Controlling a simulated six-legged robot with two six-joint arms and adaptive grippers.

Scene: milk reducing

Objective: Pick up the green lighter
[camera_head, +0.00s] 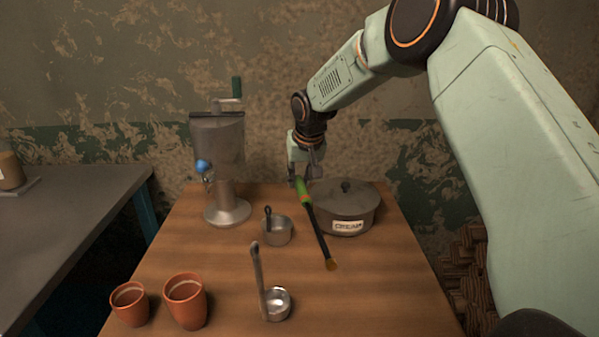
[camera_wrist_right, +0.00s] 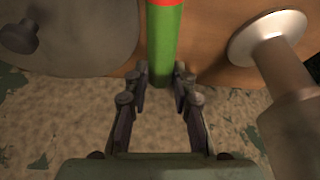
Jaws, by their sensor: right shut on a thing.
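The green lighter (camera_head: 304,190) is long, with a green handle, a black shaft and a brownish tip. Its handle is at the back of the table, beside the lidded pot, and its tip points towards the front. My right gripper (camera_head: 304,178) is shut on the handle's far end. In the right wrist view the green handle (camera_wrist_right: 164,45) runs up from between the fingertips (camera_wrist_right: 161,80), with a red part at the top. I cannot tell whether the lighter touches the table. My left gripper is not in view.
The lidded pot (camera_head: 345,212) is close right of the lighter. A small saucepan (camera_head: 278,232) and a metal dispenser (camera_head: 217,150) stand left. A ladle (camera_head: 276,303) and two clay cups (camera_head: 186,303) (camera_head: 130,306) are in front. The table's front right (camera_head: 390,300) is clear.

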